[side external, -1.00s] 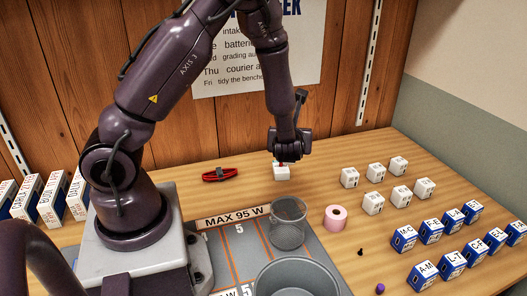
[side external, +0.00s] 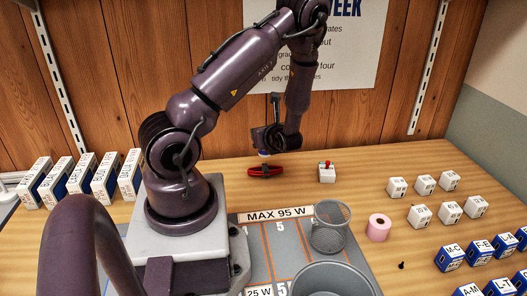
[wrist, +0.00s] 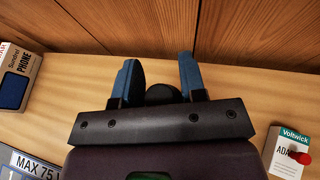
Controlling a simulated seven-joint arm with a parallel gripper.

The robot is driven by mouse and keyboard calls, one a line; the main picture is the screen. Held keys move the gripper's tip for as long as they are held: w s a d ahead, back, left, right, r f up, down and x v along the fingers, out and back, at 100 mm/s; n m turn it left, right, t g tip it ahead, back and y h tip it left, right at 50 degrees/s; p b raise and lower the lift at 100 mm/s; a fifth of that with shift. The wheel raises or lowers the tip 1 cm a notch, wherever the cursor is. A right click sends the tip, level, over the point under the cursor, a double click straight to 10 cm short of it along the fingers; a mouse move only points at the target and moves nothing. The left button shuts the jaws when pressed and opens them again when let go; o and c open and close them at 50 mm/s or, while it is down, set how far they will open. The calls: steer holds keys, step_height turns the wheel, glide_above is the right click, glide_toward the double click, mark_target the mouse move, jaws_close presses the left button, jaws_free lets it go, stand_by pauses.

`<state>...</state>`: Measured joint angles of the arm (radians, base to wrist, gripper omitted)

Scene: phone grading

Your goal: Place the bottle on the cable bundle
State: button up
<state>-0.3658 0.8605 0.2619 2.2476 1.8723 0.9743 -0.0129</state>
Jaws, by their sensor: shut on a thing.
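The red cable bundle (side external: 265,172) lies on the wooden bench near the back wall, left of a small white box. My gripper (side external: 265,154) is directly above it in the side view, pointing down. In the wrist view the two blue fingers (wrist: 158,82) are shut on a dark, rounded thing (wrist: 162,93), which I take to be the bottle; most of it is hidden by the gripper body. I cannot tell whether it touches the bundle. The bundle is hidden in the wrist view.
A white adapter box (side external: 327,174) with a red-topped piece on it stands close on the right. A wire mesh cup (side external: 330,229), a pink roll (side external: 379,228) and several white boxes stand farther right and forward. Phone boxes (side external: 80,180) stand at left. The wall (side external: 120,80) is close behind.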

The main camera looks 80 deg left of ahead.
steer(key=shift+f, duration=2.1)
steer(key=o, duration=0.9)
steer(key=shift+f, duration=0.1)
